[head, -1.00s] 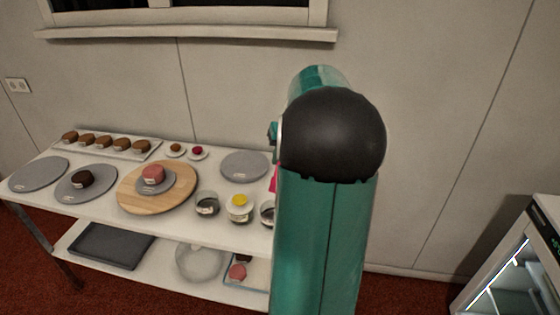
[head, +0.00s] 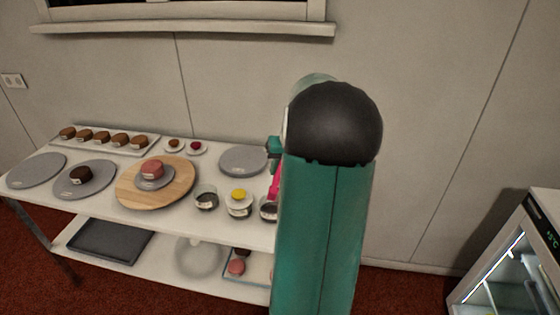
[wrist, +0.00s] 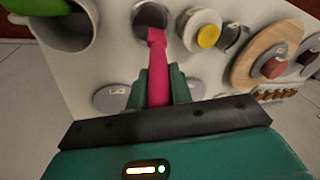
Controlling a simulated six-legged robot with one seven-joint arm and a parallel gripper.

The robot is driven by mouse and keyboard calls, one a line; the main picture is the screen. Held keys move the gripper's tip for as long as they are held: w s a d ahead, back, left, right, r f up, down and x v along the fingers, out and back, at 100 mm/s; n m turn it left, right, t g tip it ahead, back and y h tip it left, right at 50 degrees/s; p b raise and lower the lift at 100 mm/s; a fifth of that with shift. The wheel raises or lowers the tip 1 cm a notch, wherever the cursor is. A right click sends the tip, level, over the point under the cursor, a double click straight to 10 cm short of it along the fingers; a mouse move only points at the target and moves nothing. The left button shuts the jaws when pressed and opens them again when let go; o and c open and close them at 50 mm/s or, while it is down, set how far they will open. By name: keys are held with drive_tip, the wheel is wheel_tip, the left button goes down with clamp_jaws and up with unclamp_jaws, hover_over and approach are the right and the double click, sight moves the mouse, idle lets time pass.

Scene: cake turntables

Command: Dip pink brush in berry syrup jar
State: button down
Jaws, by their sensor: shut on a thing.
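My gripper (wrist: 160,82) is shut on the pink brush (wrist: 157,75), whose far end points at the mouth of a dark jar (wrist: 150,17) in the wrist view. The tip overlaps the near part of the jar's opening; I cannot tell how deep it is. In the head view the pink brush (head: 275,184) shows just left of my arm, close above the rightmost jar (head: 268,209). My arm hides part of that jar and most of my gripper. The jar's label is not readable.
A yellow-topped jar (head: 239,207) and another dark jar (head: 206,201) stand left of it. A wooden turntable (head: 127,197) bears a pink cake (head: 152,168). A grey disc (head: 243,160) lies behind the jars. A pale hollow container (wrist: 72,32) with something green is beside the brush.

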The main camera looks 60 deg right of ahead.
drive_tip(key=shift+f, duration=2.8)
drive_tip(key=shift+r, duration=3.4)
drive_tip(key=shift+r, duration=2.55)
